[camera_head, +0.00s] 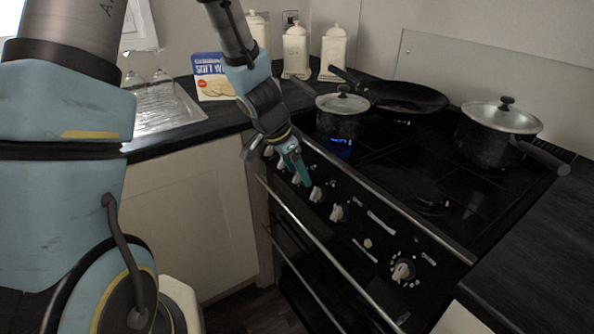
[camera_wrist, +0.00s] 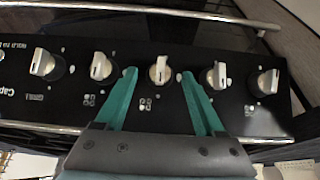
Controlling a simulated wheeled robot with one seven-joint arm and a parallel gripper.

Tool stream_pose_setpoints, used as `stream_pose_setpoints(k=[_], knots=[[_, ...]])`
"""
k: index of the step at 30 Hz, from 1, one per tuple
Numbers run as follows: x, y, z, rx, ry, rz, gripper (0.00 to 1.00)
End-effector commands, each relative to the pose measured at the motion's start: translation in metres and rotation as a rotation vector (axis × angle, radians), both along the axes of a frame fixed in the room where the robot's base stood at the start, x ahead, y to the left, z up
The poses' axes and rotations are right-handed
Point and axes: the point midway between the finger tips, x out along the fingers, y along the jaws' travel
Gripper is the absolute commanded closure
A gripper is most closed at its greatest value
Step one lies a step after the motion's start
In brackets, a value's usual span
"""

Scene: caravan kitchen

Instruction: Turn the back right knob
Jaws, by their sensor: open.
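The cooker's front panel (camera_head: 365,235) carries a row of pale knobs, which also show in the wrist view. My gripper (camera_head: 301,180) is in front of the left part of this row, pointing down at it. In the wrist view my gripper (camera_wrist: 159,76) is open, with its two teal fingers on either side of the middle knob (camera_wrist: 160,70). Gaps show between that knob and both fingers. Other knobs are to its left (camera_wrist: 100,66) and right (camera_wrist: 216,75). The small burner marks are too blurred to tell which knob is the back right one.
A lidded saucepan (camera_head: 342,120) stands over a blue flame (camera_head: 341,142). A frying pan (camera_head: 408,97) and a large lidded pot (camera_head: 497,134) are farther back and right. A metal rail (camera_head: 385,200) runs above the knobs and an oven handle (camera_head: 310,245) below.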

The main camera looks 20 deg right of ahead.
Motion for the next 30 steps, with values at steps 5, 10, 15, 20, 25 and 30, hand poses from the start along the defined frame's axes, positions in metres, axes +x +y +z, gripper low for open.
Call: stream_pose_setpoints(k=[5, 10, 15, 20, 25, 30], knots=[[0.0, 0.0, 0.0003, 0.0, 0.0, 0.0, 0.41], [-0.0001, 0.0, 0.0003, 0.0, 0.0, 0.0, 0.61], [-0.0001, 0.0001, 0.0004, 0.0, 0.0, 0.0, 0.8], [0.0, 0.0002, 0.0004, 0.0, 0.0, 0.0, 0.98], [0.0, 0.0001, 0.0004, 0.0, 0.0, 0.0, 1.0], [0.0004, 0.0002, 0.0004, -0.002, 0.01, 0.004, 1.0]])
